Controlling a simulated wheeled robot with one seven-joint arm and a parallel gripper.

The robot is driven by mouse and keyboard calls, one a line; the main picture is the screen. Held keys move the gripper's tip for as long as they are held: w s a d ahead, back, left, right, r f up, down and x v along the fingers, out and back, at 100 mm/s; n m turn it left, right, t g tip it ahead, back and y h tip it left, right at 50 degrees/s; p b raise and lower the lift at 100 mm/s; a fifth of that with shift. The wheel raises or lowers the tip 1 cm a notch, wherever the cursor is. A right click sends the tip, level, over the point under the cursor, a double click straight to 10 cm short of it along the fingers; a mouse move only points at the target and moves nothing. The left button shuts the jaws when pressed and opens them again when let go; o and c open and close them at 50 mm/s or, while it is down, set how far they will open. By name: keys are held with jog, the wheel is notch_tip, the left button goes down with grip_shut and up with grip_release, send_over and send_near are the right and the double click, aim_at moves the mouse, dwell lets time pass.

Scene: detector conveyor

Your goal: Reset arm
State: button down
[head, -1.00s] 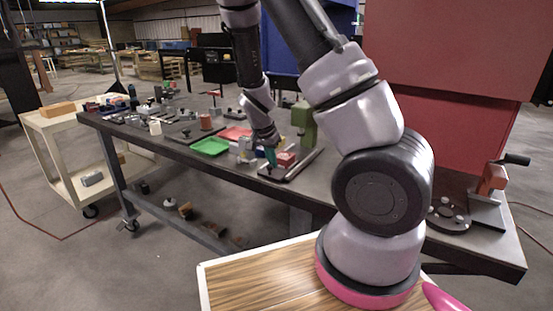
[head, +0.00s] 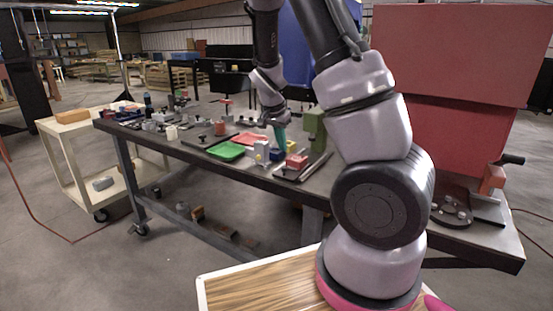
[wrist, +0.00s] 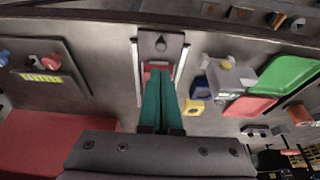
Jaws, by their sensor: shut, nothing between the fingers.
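My gripper (wrist: 161,100) has teal fingers, which lie side by side and closed in the wrist view with nothing between them. In the head view my gripper (head: 281,139) hangs over the workbench (head: 180,149), beside a red block on a dark plate with metal rails (head: 303,168). In the wrist view the fingertips overlap that railed plate (wrist: 161,46) and partly hide the red block (wrist: 157,66). I cannot tell the exact height of the fingertips above it.
A green tray (head: 226,151) and a red tray (head: 250,138) lie left of the gripper. A green block (head: 314,124) stands close on its right. A large red panel (head: 455,130) rises at the bench's right end. A cream cart (head: 60,160) stands at left.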

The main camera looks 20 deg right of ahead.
jog(key=s+a+r+n+t+y, duration=0.2)
jog(key=s+a+r+n, duration=0.1)
jog(key=s+r, duration=0.9)
jog(key=s+a+r+n+t+y, duration=0.2)
jog(key=s+a+r+n+y, duration=0.1)
jog(key=s+r, duration=0.9)
jog(key=shift+a+r+t, duration=0.4)
jog(key=shift+a+r, duration=0.2)
